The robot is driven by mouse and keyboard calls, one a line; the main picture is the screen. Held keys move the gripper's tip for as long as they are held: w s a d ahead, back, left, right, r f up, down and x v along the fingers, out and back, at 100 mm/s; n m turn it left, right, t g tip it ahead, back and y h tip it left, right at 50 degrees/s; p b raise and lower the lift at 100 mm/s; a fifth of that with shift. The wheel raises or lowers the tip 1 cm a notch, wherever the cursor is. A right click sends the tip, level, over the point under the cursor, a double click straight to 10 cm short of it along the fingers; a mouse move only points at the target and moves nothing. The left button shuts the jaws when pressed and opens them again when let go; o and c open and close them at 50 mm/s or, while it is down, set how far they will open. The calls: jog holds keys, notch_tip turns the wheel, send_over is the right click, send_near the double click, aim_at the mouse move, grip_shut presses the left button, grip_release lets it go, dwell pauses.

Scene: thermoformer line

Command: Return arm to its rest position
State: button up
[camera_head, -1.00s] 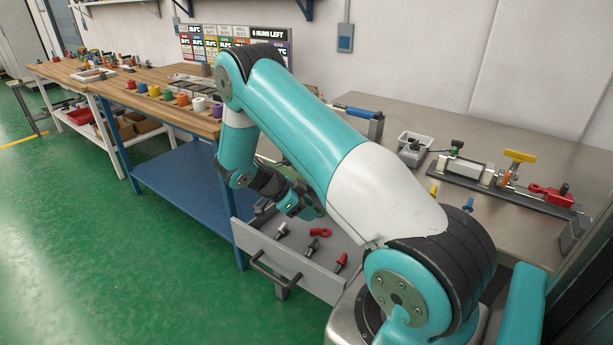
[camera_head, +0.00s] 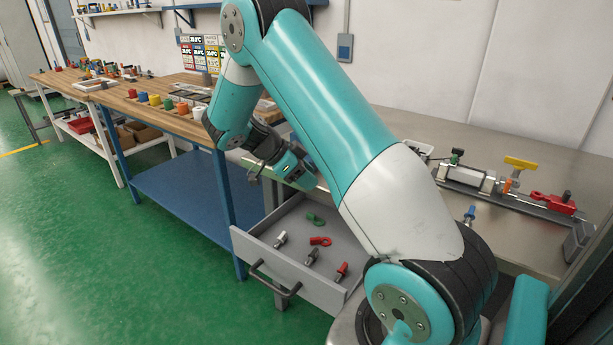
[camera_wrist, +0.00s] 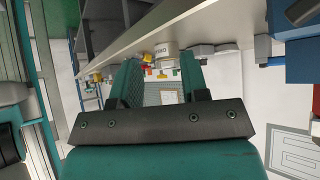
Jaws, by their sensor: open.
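My arm, teal and white, arches across the middle of the head view. My gripper (camera_head: 302,172) hangs above the back of an open grey drawer (camera_head: 268,257), clear of the parts inside. In the wrist view the two teal fingers of my gripper (camera_wrist: 160,68) stand apart with nothing held between them. The drawer holds a green part (camera_head: 315,219), a red ring-ended part (camera_head: 320,241), a grey-tipped part (camera_head: 281,239), a dark part (camera_head: 312,256) and a red-ended part (camera_head: 342,270).
A steel bench (camera_head: 520,240) to the right carries a fixture with a yellow handle (camera_head: 520,163) and a red clamp (camera_head: 553,202). A wooden bench (camera_head: 130,95) with coloured pots stands left. Green floor (camera_head: 120,260) at the left is open.

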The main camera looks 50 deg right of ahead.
dwell(0.4)
jog(key=a+r+n+t+y, duration=0.2)
jog(key=a+r+n+t, duration=0.15)
jog(key=a+n, duration=0.5)
jog(key=a+r+n+t+y, duration=0.2)
jog(key=a+r+n, duration=0.2)
jog(key=a+n, duration=0.4)
jog(key=s+a+r+n+y, duration=0.3)
jog(key=s+a+n, duration=0.5)
jog(key=s+a, duration=0.1)
jog(key=s+a+r+n+y, duration=0.3)
jog(key=s+a+n, duration=0.5)
jog(key=a, duration=0.3)
jog(key=shift+s+a+r+n+y+p, duration=0.15)
jog(key=shift+s+r+n+y+p, duration=0.3)
jog(key=shift+s, duration=0.25)
jog(key=shift+f+t, duration=0.1)
jog(key=shift+t, duration=0.15)
jog(key=shift+c, duration=0.4)
